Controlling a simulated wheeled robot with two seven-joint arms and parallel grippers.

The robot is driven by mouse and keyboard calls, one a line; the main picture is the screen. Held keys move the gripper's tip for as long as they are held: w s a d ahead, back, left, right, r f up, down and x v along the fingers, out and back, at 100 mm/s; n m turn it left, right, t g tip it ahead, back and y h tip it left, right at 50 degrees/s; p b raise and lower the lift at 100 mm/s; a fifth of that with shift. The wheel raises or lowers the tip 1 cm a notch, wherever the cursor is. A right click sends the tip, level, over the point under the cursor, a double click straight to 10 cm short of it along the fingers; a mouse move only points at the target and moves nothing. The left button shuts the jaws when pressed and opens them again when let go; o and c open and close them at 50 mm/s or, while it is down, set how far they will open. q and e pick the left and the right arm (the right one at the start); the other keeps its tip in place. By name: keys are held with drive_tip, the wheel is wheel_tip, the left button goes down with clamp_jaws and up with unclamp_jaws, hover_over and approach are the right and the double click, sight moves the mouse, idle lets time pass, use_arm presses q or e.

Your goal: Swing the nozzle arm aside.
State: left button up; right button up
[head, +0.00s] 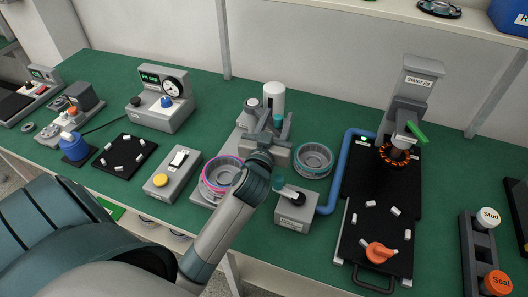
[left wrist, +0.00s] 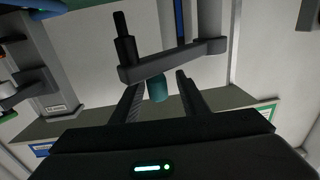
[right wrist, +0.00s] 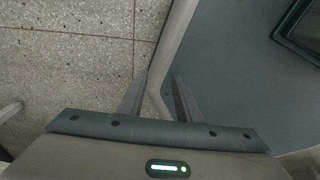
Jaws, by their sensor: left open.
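The nozzle arm (left wrist: 180,60) is a grey bar that crosses the left wrist view at a slant, with a black nozzle (left wrist: 124,38) at its left end. A teal knob (left wrist: 158,89) sticks out from the bar. My left gripper (left wrist: 157,84) is open, with one finger on each side of the knob; I cannot tell whether either touches it. In the head view my left gripper (head: 268,143) is at the dispensing station by the white cylinder (head: 273,97), and my arm partly hides the station. My right gripper (right wrist: 158,85) is open and empty, away from the bench.
A stator ring in a pink-rimmed cup (head: 216,178) stands left of my left forearm. A grey ring (head: 314,158) and a small switch box (head: 296,208) stand to the right. Farther right is a black fixture plate (head: 350,240) with a press. The right wrist view shows tiled floor (right wrist: 70,60).

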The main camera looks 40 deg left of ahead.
use_arm(q)
drive_tip(key=v, duration=0.3)
drive_tip(key=shift+s+d+f+b, duration=0.2)
drive_tip(key=shift+s+b, duration=0.1)
drive_tip(key=shift+b, duration=0.1)
drive_tip(key=b, duration=0.2)
approach(276, 125)
drive_tip(key=shift+s+d+r, duration=0.1)
drive_tip(key=shift+s+r, duration=0.05)
drive_tip(key=shift+s, duration=0.3)
drive_tip(key=shift+s+d+r, duration=0.1)
drive_tip(key=shift+s+r, duration=0.05)
drive_tip(key=shift+s, duration=0.35)
use_arm(e)
drive_tip(key=w+a+t+y, duration=0.1)
drive_tip(key=w+a+t, duration=0.2)
drive_tip(key=w, duration=0.8)
drive_tip(key=shift+w+a+r, duration=0.15)
drive_tip(key=shift+w+a, duration=0.05)
drive_tip(key=shift+a, duration=0.6)
drive_tip(key=shift+s, duration=0.1)
